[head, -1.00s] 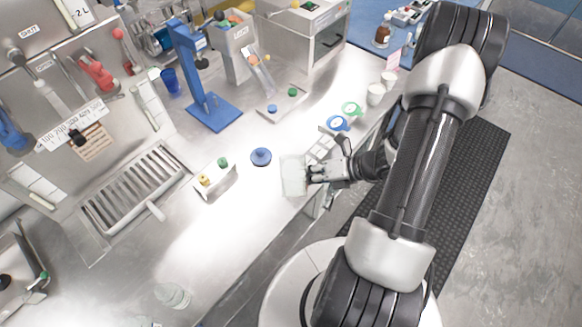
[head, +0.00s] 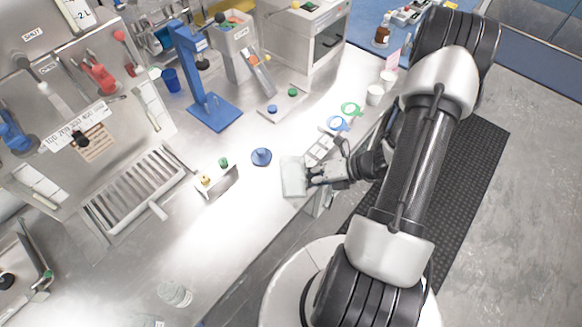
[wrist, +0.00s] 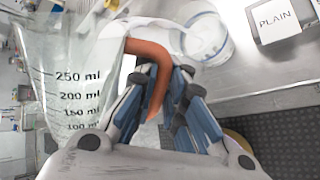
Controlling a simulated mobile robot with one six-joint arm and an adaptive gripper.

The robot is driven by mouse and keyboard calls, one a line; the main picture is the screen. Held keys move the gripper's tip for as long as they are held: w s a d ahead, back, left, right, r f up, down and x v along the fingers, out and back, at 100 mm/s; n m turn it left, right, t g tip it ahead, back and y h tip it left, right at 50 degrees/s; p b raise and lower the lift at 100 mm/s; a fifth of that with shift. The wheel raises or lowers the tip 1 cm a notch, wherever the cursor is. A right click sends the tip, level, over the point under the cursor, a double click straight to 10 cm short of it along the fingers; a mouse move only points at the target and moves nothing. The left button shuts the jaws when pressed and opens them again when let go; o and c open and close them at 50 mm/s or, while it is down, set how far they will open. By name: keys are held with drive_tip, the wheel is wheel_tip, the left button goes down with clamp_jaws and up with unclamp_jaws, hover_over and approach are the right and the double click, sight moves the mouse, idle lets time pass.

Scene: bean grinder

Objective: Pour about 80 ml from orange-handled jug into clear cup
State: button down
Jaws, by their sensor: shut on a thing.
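The clear jug (wrist: 65,85) fills the left of the wrist view, with black marks up to 250 ml. Its orange handle (wrist: 150,68) lies between the fingers of my gripper (wrist: 165,105), which is shut on it. In the head view the jug (head: 293,177) is a pale shape at the counter's front edge, left of my gripper (head: 312,178). I cannot make out any liquid level in it. A clear, ribbed cup (head: 174,293) stands on the counter at the lower left of the head view, well away from the jug.
A blue round knob-like piece (head: 261,157) lies left of the jug. White cups (head: 375,94) and green and blue rings (head: 338,123) are at the right. The counter between jug and clear cup is largely bare.

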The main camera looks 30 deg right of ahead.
sight(304, 168)
drive_tip(key=shift+r+p, duration=0.1)
drive_tip(key=shift+p, duration=0.4)
drive_tip(key=shift+f+b, duration=0.35)
drive_tip(key=shift+b, duration=0.5)
drive_tip(key=b, duration=0.1)
drive_tip(key=t+b, duration=0.1)
drive_tip(key=shift+w+d+r+n+h+b, duration=0.2)
drive_tip(key=shift+w+d+n+h+b, duration=0.1)
drive_tip(key=shift+w+n+b, duration=0.1)
drive_tip(key=shift+t+b, duration=0.4)
drive_tip(key=shift+b, duration=0.45)
drive_tip(key=shift+w+r+n, duration=0.25)
drive_tip(key=shift+r+n, duration=0.15)
drive_tip(key=shift+w+d+t+b, duration=0.15)
drive_tip(key=shift+t+b, duration=0.25)
drive_tip(key=shift+b, duration=0.35)
drive_tip(key=t+b, duration=0.1)
drive_tip(key=w+r+n+b, duration=0.1)
drive_tip(key=b, duration=0.1)
drive_tip(key=shift+d+t+h, duration=0.2)
drive_tip(key=shift+t+h, duration=0.2)
drive_tip(key=shift+r, duration=0.15)
drive_tip(key=shift+b, duration=0.5)
